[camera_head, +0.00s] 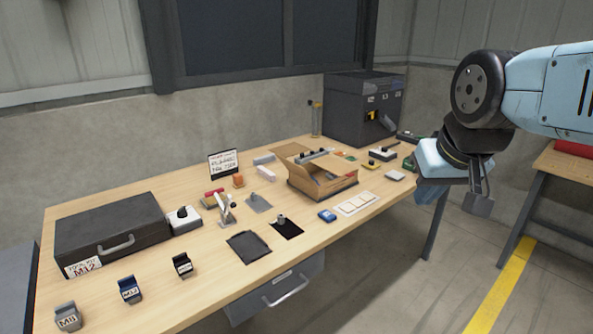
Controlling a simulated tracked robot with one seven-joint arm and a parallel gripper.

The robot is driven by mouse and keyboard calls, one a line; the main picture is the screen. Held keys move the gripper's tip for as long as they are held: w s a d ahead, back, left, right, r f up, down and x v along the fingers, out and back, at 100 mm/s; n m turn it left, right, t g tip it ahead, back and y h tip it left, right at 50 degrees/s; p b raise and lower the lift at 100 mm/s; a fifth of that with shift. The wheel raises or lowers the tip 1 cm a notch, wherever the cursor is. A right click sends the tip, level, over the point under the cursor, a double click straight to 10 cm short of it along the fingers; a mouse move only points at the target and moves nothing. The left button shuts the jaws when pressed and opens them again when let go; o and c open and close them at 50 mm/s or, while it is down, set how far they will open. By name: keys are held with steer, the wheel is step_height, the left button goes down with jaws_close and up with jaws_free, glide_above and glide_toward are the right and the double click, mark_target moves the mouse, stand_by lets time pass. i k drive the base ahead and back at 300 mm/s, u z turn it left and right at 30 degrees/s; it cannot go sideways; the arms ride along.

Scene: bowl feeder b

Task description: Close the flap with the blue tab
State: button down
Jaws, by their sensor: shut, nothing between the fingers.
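An open cardboard box (323,188) stands on the workbench right of its middle, with brown flaps raised and spread and a dark and grey object lying across its top. I cannot make out a blue tab on any of its flaps. My gripper (478,203) hangs at the right, beyond the bench's right end, well apart from the box and pointing down.
A dark cabinet (350,115) stands at the back right. Another bench (565,165) is at far right. The floor between the benches is clear.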

mark_target(299, 170)
steer(key=z, duration=0.05)
steer(key=i, duration=0.95)
steer(key=u, duration=0.1)
